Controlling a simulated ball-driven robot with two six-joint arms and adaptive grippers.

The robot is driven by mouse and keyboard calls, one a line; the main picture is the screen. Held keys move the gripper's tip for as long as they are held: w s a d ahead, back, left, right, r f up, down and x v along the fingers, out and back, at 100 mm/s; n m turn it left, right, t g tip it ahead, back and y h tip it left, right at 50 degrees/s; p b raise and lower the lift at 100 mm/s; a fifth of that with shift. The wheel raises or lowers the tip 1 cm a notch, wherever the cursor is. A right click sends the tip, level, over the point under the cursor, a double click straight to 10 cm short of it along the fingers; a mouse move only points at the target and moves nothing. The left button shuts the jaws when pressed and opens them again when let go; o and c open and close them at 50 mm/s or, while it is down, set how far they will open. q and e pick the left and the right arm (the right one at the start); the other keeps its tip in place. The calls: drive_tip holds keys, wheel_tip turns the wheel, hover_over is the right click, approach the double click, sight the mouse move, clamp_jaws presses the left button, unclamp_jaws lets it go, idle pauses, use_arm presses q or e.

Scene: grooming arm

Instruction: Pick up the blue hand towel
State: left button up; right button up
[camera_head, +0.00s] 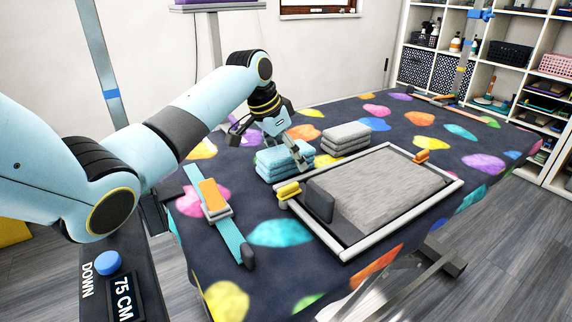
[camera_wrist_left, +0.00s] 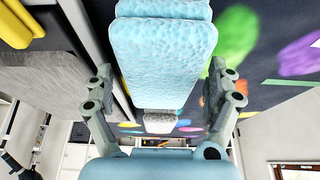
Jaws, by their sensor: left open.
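The blue hand towels (camera_head: 284,160) lie folded in a stack on the spotted table (camera_head: 282,233), left of the framed grey mat. My left gripper (camera_head: 292,150) is right over the stack, pointing down. In the left wrist view, the light blue towel (camera_wrist_left: 163,62) fills the upper middle, and the open fingers of my left gripper (camera_wrist_left: 165,95) stand on either side of it. I cannot tell whether the fingers touch the towel. My right gripper is not in view.
A stack of grey towels (camera_head: 346,138) stands behind and right of the blue ones. The framed grey mat (camera_head: 385,190) has yellow and orange clamps. A blue strap with an orange brush (camera_head: 211,194) lies at left. Shelves (camera_head: 500,60) stand at the back right.

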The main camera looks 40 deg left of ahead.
use_arm(q)
drive_tip(key=shift+f, duration=0.15)
idle(0.5)
drive_tip(key=shift+p, duration=0.3)
drive_tip(key=shift+c, duration=0.5)
drive_tip(key=c, duration=1.2)
drive_tip(key=shift+b, duration=0.35)
wheel_tip(320, 180, up, 4)
drive_tip(key=shift+w+r+p, duration=0.1)
drive_tip(key=shift+r+p, duration=0.05)
drive_tip(key=shift+p, duration=0.5)
drive_tip(key=d+r, duration=0.2)
drive_tip(key=d, duration=0.2)
drive_tip(key=w+d+r+p, duration=0.1)
drive_tip(key=d+r, duration=0.1)
drive_tip(key=d, duration=0.1)
drive_tip(key=d+r, duration=0.3)
drive_tip(key=d, duration=0.1)
drive_tip(key=shift+w+d, duration=0.15)
drive_tip(key=shift+d, duration=0.15)
